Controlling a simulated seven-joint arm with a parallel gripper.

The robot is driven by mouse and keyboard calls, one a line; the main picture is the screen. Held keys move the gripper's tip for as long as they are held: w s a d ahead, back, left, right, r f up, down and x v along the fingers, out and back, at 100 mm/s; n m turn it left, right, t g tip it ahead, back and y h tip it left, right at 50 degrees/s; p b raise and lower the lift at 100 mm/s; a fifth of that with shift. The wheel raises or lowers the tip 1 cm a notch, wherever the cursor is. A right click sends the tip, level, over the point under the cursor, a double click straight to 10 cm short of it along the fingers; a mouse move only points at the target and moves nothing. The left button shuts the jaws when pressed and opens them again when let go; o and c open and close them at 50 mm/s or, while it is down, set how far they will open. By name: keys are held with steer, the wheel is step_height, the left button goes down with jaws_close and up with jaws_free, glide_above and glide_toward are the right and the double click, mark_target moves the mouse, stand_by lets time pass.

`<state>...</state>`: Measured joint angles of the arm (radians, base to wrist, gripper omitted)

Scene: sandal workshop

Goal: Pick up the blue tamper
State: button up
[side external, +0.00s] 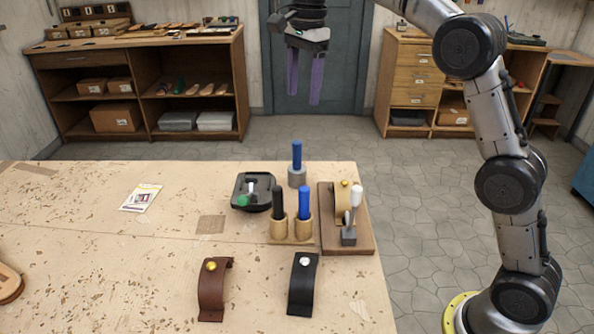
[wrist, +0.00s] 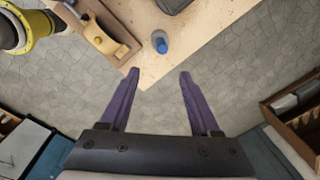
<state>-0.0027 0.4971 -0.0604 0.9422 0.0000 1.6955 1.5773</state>
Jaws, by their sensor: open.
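A blue handle on a grey metal cylinder, which looks like the blue tamper (side external: 297,152), stands upright near the table's far edge. It also shows from above in the wrist view (wrist: 161,44). A second blue handle (side external: 304,202) stands upright in a tan holder (side external: 291,238) in front of it, beside a black handle (side external: 278,204). My gripper (side external: 303,99) has purple fingers pointing down, high above and beyond the table's far edge. In the wrist view my gripper (wrist: 160,73) is open and empty, with the blue tamper ahead of the gap between its fingertips.
A black tray (side external: 240,194) with a green-ended item lies left of the tamper. A wooden press board with a lever (side external: 365,238) lies to the right. Brown (side external: 212,290) and black (side external: 303,285) straps lie in front. The table's (side external: 90,240) left half is mostly clear.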

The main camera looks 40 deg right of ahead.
glide_above(297, 168)
steer(key=d, duration=0.1)
steer(key=shift+g, duration=0.4)
steer(key=f, duration=0.7)
steer(key=w+f, duration=0.1)
steer(key=f, duration=0.3)
steer(key=shift+d, duration=0.1)
steer(key=shift+a+f, duration=0.2)
steer(key=shift+f, duration=3)
steer(key=shift+r, duration=0.1)
jaws_close()
